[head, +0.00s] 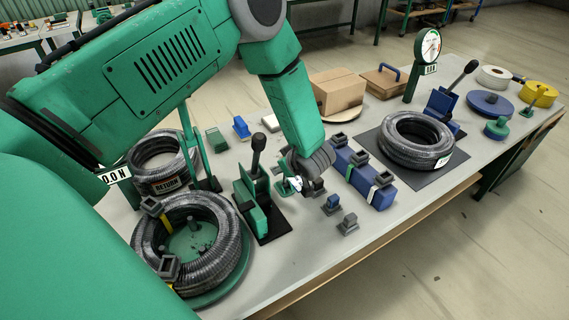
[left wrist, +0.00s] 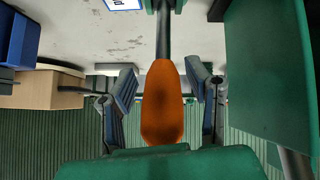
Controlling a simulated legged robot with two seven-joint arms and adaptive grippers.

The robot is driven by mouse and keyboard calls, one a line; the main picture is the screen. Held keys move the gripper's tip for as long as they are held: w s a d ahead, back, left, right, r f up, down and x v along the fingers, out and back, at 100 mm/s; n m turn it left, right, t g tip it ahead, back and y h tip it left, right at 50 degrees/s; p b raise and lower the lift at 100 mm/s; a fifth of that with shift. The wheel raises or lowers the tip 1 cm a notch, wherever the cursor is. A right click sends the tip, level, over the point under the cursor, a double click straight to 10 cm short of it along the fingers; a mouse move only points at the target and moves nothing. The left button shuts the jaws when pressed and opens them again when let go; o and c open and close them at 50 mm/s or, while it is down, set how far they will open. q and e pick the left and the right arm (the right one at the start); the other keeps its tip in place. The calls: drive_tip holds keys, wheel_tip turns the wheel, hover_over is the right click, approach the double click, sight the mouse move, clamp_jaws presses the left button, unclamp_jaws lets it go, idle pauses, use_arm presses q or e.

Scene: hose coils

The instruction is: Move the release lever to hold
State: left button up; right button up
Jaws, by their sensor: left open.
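In the left wrist view, an orange lever handle (left wrist: 162,105) on a dark shaft lies between the two fingers of my left gripper (left wrist: 165,95). The fingers are apart, with a visible gap on each side of the handle. In the head view my left gripper (head: 302,184) is low over the table, partly hidden by its wrist. Just left of it stands a green lever stand (head: 254,202) with an upright dark lever (head: 258,150). No orange handle shows in the head view, so I cannot match the two surely. My right gripper is not in view.
A hose coil (head: 190,240) lies on a green reel at front left; another coil (head: 158,163) is behind it. A blue block (head: 362,178) and a hose coil (head: 418,138) on a dark mat are to the right. A cardboard box (head: 337,92) stands behind.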

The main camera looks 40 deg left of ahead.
use_arm(q)
drive_tip(key=shift+s+d+r, duration=0.15)
drive_tip(key=shift+d+r, duration=0.15)
drive_tip(key=shift+r, duration=0.05)
drive_tip(key=v, duration=1.1)
drive_tip(key=shift+d, duration=0.2)
drive_tip(key=shift+a+f, duration=0.1)
drive_tip(key=c, duration=0.4)
drive_tip(key=shift+f+m, duration=0.15)
drive_tip(key=shift+m, duration=0.15)
clamp_jaws()
drive_tip(key=s+d+f+m+t+y+b, duration=0.1)
drive_tip(key=s+d+m+t+y+b, duration=0.3)
drive_tip(key=m, duration=0.6)
drive_tip(key=s+d+f+m+y+b, duration=0.15)
drive_tip(key=d+m+b, duration=0.4)
drive_tip(key=m, duration=0.55)
drive_tip(key=x, duration=1.3)
drive_tip(key=shift+a+r+h, duration=0.2)
drive_tip(key=shift+a+h, duration=0.15)
drive_tip(key=shift+a, duration=0.25)
